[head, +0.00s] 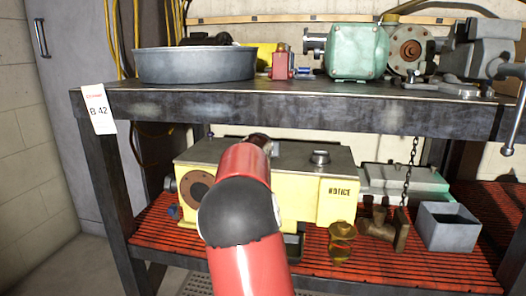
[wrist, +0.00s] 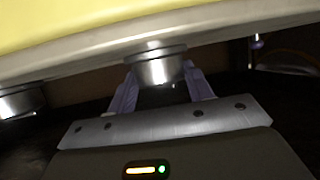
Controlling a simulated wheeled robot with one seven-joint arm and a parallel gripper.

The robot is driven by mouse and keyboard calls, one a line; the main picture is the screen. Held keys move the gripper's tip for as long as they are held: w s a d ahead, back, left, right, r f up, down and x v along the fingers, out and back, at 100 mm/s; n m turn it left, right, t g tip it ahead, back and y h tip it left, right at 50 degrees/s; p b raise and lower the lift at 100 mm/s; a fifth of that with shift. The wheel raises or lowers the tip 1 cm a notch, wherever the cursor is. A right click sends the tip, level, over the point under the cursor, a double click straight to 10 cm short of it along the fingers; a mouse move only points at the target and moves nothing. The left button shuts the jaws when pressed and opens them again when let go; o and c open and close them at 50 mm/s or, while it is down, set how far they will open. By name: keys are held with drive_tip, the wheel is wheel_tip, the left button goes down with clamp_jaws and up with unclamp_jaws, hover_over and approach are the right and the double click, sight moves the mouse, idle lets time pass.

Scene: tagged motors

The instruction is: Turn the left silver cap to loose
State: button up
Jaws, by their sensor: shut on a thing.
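The yellow motor housing (head: 300,196) marked NOTICE stands on the lower shelf, with a grey top plate. The right silver cap (head: 320,158) sits on that plate in the head view. My gripper (wrist: 160,82) is at the left part of the plate, mostly hidden behind my red arm in the head view. In the wrist view its two fingers are shut on the left silver cap (wrist: 157,67), one on each side. The wrist picture appears upside down, and the right cap also shows there at the left edge (wrist: 20,103). The cap's turn angle cannot be told.
The upper shelf (head: 300,109) runs close above, bearing a grey basin (head: 195,66) and a green motor (head: 357,52). On the red lower shelf stand a brass fitting (head: 341,240), a valve piece (head: 380,226) and a grey bin (head: 447,228). A chain (head: 408,170) hangs at right.

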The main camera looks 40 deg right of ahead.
drive_tip(key=shift+s+d+n+t+y+b, duration=0.15)
drive_tip(key=shift+n+t+y+b, duration=0.2)
drive_tip(key=shift+b, duration=0.25)
drive_tip(key=shift+s+d+n+t+y+b, duration=0.1)
drive_tip(key=shift+d+n+t+y+b, duration=0.1)
drive_tip(key=shift+n+t+y+b, duration=0.35)
drive_tip(key=shift+d+n+t+y, duration=0.1)
drive_tip(key=shift+n+t+y, duration=0.5)
drive_tip(key=shift+n+y, duration=2.3)
drive_tip(key=shift+y, duration=0.3)
drive_tip(key=shift+f, duration=0.1)
drive_tip(key=o, duration=1)
drive_tip(key=shift+c, duration=0.2)
